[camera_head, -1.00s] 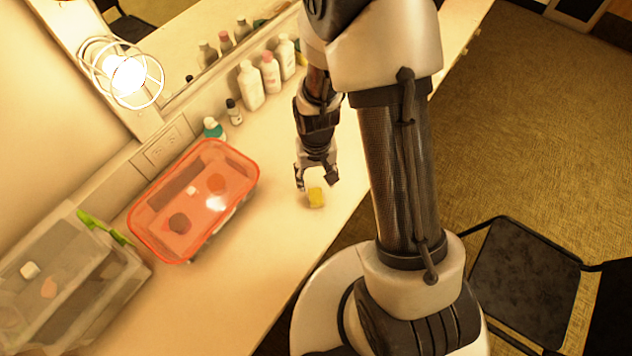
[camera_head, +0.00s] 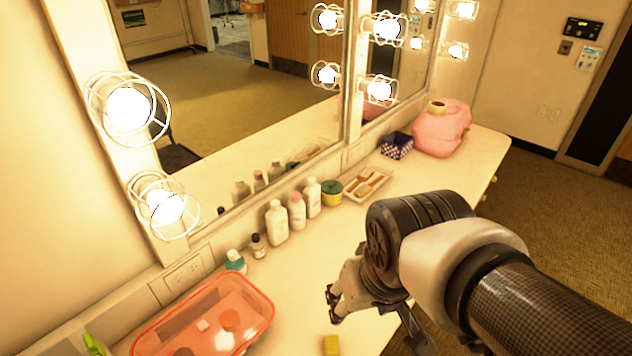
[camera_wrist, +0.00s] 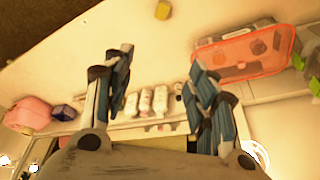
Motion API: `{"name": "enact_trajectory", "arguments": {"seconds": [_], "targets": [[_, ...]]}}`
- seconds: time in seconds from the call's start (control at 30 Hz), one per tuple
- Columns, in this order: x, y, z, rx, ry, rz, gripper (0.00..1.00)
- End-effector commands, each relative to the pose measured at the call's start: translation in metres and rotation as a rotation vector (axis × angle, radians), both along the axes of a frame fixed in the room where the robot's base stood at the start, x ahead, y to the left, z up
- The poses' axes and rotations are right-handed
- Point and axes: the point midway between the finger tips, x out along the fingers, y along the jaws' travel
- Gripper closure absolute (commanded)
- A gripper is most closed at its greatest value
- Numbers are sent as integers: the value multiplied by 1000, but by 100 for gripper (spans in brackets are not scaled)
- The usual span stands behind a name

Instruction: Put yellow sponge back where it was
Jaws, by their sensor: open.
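The yellow sponge (camera_head: 332,345) lies on the counter at the bottom edge of the head view. In the wrist view the sponge (camera_wrist: 163,9) is small, at the top middle, beyond my fingertips. My gripper (camera_head: 335,304) is open and empty, above the sponge in the head picture and apart from it. In the wrist view my gripper (camera_wrist: 160,62) shows its two fingers spread wide with nothing between them. My arm comes in from the right.
A clear container with a red rim (camera_head: 268,299) stands left of the sponge. Several bottles (camera_head: 297,212) line the mirror. Farther back are a tan tray (camera_head: 367,184), a dark patterned box (camera_head: 397,146) and a pink bag (camera_head: 440,130). The counter around the sponge is clear.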

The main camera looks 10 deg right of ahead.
Motion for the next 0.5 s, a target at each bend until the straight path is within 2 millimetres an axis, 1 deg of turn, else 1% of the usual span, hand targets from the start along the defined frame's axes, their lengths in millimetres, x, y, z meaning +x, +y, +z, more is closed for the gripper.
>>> {"name": "enact_trajectory", "arguments": {"seconds": [0.03, 0.1, 0.2, 0.3, 0.5], "targets": [[-12, 0, 9, -2, -30, 7, 48], [-25, 0, 17, -6, -52, 15, 48], [-39, 0, 23, -9, -71, 23, 48], [-45, 0, 25, -11, -81, 27, 48], [-47, 0, 25, -12, -81, 29, 48]]}}
